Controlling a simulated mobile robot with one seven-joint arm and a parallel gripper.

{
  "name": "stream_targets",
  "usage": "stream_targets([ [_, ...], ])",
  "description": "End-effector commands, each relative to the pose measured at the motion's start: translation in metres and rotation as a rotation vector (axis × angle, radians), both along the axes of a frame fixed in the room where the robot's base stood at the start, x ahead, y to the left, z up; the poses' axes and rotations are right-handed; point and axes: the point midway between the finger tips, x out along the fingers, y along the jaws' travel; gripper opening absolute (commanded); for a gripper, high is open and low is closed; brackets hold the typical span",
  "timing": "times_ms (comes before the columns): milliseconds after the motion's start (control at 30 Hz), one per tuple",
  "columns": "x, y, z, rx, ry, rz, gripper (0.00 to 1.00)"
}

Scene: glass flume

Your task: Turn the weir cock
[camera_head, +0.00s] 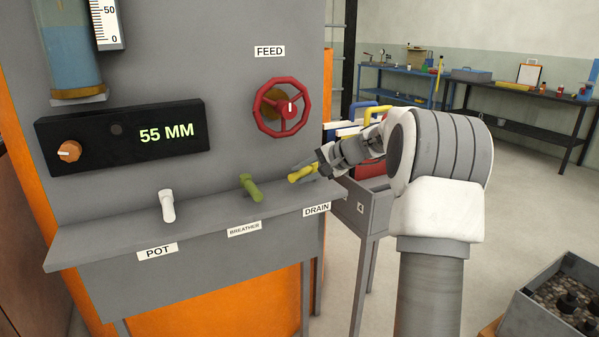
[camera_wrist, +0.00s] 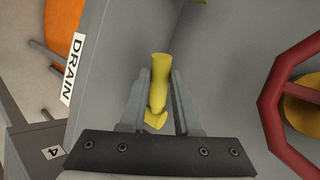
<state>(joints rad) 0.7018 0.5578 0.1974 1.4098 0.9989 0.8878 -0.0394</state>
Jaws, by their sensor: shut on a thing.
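Three cock handles stand in a row along the grey ledge: a white one (camera_head: 167,205) above the POT label, a green one (camera_head: 251,187) above the BREATHER label and a yellow one (camera_head: 301,174) above the DRAIN label. No label in view reads weir. My gripper (camera_head: 321,163) reaches in from the right and is shut on the yellow handle. In the wrist view the yellow handle (camera_wrist: 159,75) lies between the two fingers of my gripper (camera_wrist: 160,90), whose pads flank it. The handle's base is partly hidden in the head view.
A red FEED handwheel (camera_head: 282,108) sits on the panel just above the yellow handle. A black readout box (camera_head: 120,138) shows 55 MM and carries an orange knob (camera_head: 69,151). A grey stand (camera_head: 363,205) is close behind my gripper. A crate (camera_head: 520,310) is at lower right.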

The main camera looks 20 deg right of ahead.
Motion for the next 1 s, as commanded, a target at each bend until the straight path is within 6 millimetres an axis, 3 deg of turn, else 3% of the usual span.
stream_targets([
  [333, 0.0, 0.0, 0.0, 0.0, -0.002, 0.01, 0.0],
  [367, 0.0, 0.0, 0.0, 0.0, -0.002, 0.01, 0.36],
  [500, 0.0, 0.0, 0.0, 0.001, -0.001, 0.009, 0.61],
  [833, -0.002, -0.002, 0.002, 0.0, -0.001, 0.009, 0.61],
  [1000, -0.016, -0.011, 0.015, 0.0, -0.001, 0.006, 0.61],
])
